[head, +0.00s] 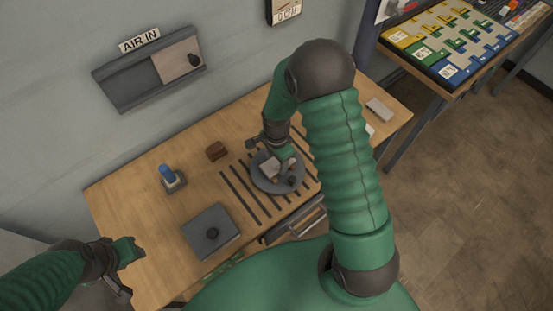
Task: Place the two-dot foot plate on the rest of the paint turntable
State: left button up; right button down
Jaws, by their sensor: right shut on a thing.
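The paint turntable appears to be the round grey disc (262,181) on the workbench. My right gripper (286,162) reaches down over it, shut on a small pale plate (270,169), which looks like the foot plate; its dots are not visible. The plate is at or just above the disc; I cannot tell whether it touches the rest. A dark knob (292,181) shows at the disc's near right. My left gripper (131,250) is at the lower left by the bench edge, away from the turntable; its jaw opening is unclear.
Dark slots (240,196) run beside the disc. An AIR IN wall panel (148,72) hangs behind. A board table (455,45) stands upper right.

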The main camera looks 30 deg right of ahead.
aim_at(276, 164)
jog(key=c, duration=0.6)
grip_release()
notch_tip(276, 164, up, 12)
jog(key=s+a+n+t, duration=0.1)
jog(key=s+a+n, duration=0.1)
jog(key=n, duration=0.3)
jog(key=s+a+r+n, duration=0.1)
jog(key=s+a+n, duration=0.2)
jog(key=n, duration=0.3)
jog(key=s+a+n+t, duration=0.1)
jog(key=s+a+n, duration=0.1)
jog(key=s+n, duration=0.2)
jog(key=shift+s+a+r+n+t, duration=0.1)
jog(key=shift+a+r+n+t, duration=0.1)
jog(key=shift+n, duration=0.35)
jog(key=shift+s+a+r+n+t, duration=0.1)
jog(key=shift+r+n, duration=0.1)
jog(key=shift+n, duration=0.35)
